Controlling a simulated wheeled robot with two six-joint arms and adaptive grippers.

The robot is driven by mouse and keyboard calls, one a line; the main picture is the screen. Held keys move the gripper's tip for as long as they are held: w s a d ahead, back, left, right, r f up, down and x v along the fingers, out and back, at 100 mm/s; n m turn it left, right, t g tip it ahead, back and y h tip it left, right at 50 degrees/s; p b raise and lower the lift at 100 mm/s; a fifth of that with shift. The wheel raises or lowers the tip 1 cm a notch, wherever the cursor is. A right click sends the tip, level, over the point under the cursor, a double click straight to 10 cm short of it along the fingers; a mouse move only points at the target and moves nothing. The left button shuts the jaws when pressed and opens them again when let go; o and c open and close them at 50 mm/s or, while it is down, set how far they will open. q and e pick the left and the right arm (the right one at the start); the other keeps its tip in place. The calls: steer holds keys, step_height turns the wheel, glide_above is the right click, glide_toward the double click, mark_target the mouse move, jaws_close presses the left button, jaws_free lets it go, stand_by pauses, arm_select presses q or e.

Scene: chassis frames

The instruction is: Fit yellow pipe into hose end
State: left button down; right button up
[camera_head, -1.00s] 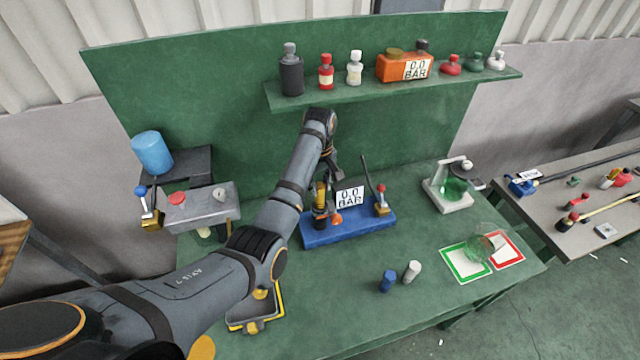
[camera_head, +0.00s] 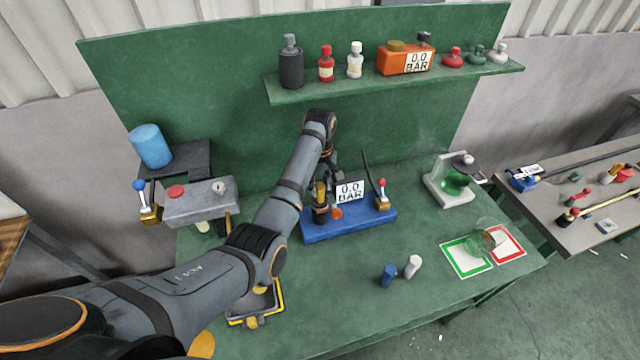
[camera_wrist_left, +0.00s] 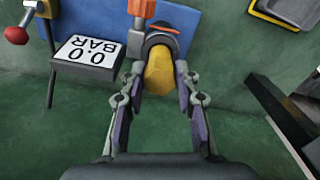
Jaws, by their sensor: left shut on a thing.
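My left gripper (camera_wrist_left: 158,100) is shut on the yellow pipe (camera_wrist_left: 159,76), its two fingers on either side of it. In the left wrist view, the pipe's far end meets a dark round ring (camera_wrist_left: 160,42) on the blue base (camera_wrist_left: 108,18), which seems to be the hose end. I cannot tell how deep the pipe sits in it. In the head view, my left gripper (camera_head: 326,172) is over the left side of the blue base (camera_head: 350,231), with the yellow pipe (camera_head: 320,192) upright below it. My right gripper is not in view.
A gauge sign (camera_head: 349,192) and a red-knobbed valve (camera_head: 382,196) stand on the base. Blue (camera_head: 388,276) and white (camera_head: 413,267) cylinders stand in front.

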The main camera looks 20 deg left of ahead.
arm_select(q)
steer(key=shift+f, duration=0.45)
steer(key=c, duration=0.9)
jaws_free()
step_height(320, 180, up, 8)
steer(key=shift+s+f, duration=0.1)
steer(key=shift+f, duration=0.15)
